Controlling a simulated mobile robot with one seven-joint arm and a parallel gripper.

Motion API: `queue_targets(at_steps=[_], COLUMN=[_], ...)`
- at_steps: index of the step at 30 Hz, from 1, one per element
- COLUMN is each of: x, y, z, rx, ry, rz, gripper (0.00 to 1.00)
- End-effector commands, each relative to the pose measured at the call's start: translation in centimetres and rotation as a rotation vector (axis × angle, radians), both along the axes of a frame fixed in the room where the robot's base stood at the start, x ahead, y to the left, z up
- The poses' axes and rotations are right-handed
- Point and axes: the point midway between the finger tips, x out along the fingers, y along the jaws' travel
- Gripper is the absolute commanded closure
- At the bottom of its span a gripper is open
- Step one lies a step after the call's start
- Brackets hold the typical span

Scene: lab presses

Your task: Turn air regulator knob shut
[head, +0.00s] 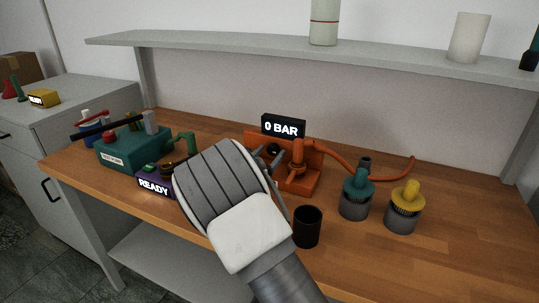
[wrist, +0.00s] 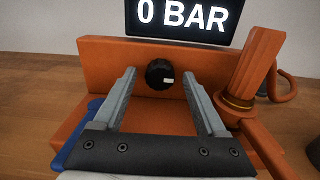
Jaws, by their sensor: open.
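The air regulator is an orange block on the wooden bench (head: 450,240), with an upright back plate (wrist: 105,62). Its round black knob (wrist: 159,75), with a small white mark on its right side, sits on the plate's face. The knob also shows in the head view (head: 273,151), partly behind my arm. A black display (head: 284,127) above the plate reads "0 BAR". My gripper (wrist: 160,85) is open and empty. In the wrist view its two fingers point at the plate, one on each side of the knob, with visible gaps to it. Contact with the plate cannot be told.
An orange pipe (wrist: 252,75) rises close to the right finger. A hose (head: 365,172) runs right across the bench.

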Motion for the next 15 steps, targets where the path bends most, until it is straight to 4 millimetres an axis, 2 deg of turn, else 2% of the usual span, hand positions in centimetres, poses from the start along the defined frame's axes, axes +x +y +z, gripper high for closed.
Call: queue_targets(at_steps=[3,15], x=[-0.02,-0.05], y=[0.01,0.03], z=[0.00,-0.01], rx=[0.000,0.001], ry=[0.000,0.000], rz=[0.000,0.000], gripper=[0.26,0.98])
